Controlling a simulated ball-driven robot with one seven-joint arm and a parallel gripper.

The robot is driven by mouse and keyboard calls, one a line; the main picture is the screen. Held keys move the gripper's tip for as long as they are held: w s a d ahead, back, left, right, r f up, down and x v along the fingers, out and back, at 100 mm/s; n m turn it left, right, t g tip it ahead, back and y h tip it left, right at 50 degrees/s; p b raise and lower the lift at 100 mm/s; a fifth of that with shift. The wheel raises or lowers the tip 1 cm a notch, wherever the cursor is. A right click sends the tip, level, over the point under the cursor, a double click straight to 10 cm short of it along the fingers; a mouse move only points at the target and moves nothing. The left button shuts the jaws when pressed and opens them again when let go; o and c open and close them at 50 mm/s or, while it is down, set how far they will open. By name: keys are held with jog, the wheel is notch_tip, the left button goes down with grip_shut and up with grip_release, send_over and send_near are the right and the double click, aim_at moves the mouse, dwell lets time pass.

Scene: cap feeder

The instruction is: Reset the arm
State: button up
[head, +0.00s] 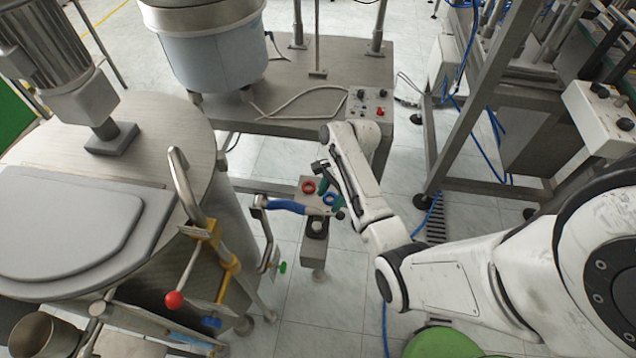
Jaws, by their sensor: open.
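My white arm reaches in from the right edge, and its bent forearm stands over the floor in the middle of the head view.
A large steel tank (185,130) with a blue-handled lever (286,206) and a red knob (174,299) stands left. A metal table (335,62) with a feeder bowl (210,50) and control box (370,104) stands behind. A machine frame (470,100) is at right.

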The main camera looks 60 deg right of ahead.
jog(key=s+a+r+n+h, duration=0.2)
jog(key=s+a+r+n, duration=0.2)
jog(key=a+n, duration=0.5)
jog(key=s+a+r+n+h, duration=0.2)
jog(key=s+a+r+n, duration=0.2)
jog(key=s+a+n, duration=0.5)
jog(key=n, duration=0.4)
jog(key=shift+a+g, duration=0.25)
jog(key=shift+g, duration=0.15)
dwell(1.1)
